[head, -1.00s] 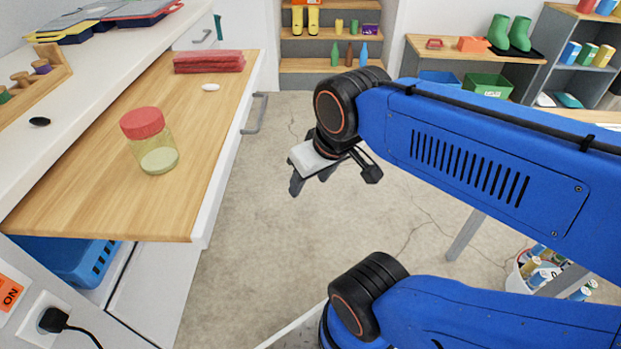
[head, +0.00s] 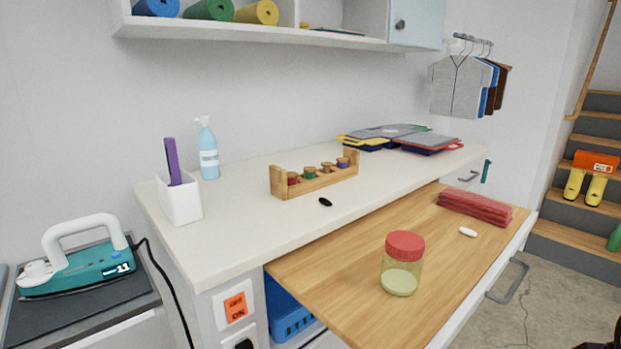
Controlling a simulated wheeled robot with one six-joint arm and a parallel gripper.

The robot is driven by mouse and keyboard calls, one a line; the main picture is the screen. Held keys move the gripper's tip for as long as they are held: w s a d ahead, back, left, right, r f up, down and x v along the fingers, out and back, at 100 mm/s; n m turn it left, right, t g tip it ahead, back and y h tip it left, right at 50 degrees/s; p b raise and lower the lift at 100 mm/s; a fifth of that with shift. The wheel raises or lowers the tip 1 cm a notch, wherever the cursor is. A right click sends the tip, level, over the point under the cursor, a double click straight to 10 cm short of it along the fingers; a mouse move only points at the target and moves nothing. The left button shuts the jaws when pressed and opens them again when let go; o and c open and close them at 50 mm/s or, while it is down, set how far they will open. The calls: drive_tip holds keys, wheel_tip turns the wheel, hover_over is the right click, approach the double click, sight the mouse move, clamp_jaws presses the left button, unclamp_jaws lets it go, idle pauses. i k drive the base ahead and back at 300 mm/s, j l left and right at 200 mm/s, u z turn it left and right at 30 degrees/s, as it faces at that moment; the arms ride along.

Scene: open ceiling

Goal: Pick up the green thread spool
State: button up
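The green thread spool (head: 309,173) sits in a small wooden rack (head: 328,184) on the white counter in the head view. Only its wooden top and a bit of green thread show above the front rail. A red spool (head: 292,178) is to its left and a purple spool (head: 342,163) is farther right in the same rack. My gripper is out of view; only a dark piece of my arm shows at the bottom right corner.
A pulled-out wooden board (head: 330,290) in front of the counter (head: 240,235) holds a red-lidded jar (head: 402,264), a white oval (head: 468,232) and folded red cloth (head: 475,207). A black oval (head: 325,202) lies before the rack. A shelf (head: 300,35) hangs above.

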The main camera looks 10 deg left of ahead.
sight(309, 172)
drive_tip(key=k+j+u, duration=0.1)
drive_tip(key=j+u, duration=0.15)
drive_tip(key=j, duration=0.3)
drive_tip(key=j+u, duration=0.25)
drive_tip(key=j, duration=0.35)
drive_tip(key=i+j+u, duration=0.2)
drive_tip(key=k, duration=0.1)
